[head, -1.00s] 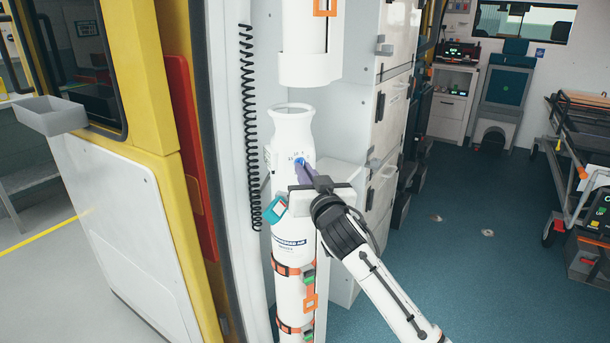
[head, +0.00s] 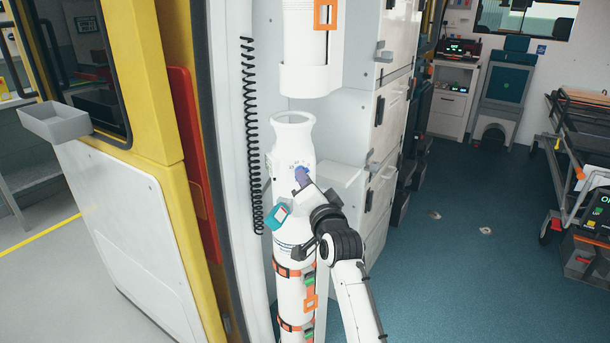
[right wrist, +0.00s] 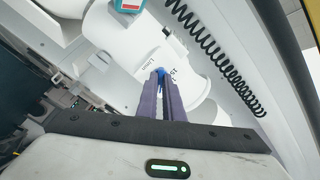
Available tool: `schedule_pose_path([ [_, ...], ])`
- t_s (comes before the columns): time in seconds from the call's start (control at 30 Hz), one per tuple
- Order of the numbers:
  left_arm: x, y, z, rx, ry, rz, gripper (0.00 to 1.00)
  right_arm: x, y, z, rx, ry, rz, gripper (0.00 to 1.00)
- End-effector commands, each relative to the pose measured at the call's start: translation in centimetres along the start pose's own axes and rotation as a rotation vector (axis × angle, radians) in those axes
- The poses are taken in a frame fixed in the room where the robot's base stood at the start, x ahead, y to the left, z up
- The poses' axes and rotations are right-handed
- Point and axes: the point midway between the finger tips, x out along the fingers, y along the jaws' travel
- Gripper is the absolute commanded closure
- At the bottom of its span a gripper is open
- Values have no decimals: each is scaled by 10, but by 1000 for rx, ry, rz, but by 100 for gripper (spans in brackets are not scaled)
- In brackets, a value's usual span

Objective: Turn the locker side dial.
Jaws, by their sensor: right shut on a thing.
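The white cylinder (head: 291,152) stands upright, strapped in the locker at the vehicle's rear opening. A small blue dial sits on its upper side. In the right wrist view the dial (right wrist: 160,71) shows between the fingertips. My right gripper (head: 302,178) has its purple fingers at the dial, and they are shut on it. The gripper also shows in the right wrist view (right wrist: 161,80), with its two fingers close together. In the head view the fingers and wrist hide most of the dial. My left gripper is not in view.
A teal-and-white device (head: 277,216) hangs on the cylinder just below the gripper. A black coiled cord (head: 251,140) hangs to the left. A white upper housing (head: 310,75) is above. Drawers (head: 384,190) stand to the right, with open blue floor beyond.

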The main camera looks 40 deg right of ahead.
Motion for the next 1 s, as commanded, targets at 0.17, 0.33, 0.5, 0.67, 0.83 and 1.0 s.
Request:
schedule_pose_path([
  [0.17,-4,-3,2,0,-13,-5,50,0,0,1,69,-3,3,100],
  [0.33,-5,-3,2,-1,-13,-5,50,0,1,1,101,-3,4,100],
  [0.5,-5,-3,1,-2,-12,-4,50,0,1,1,111,-3,3,100],
  [0.67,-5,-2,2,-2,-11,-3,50,0,2,1,111,-3,3,100],
  [0.83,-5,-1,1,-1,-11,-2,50,0,1,1,111,-3,3,84],
  [1.0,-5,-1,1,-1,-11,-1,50,0,1,1,109,-2,2,74],
])
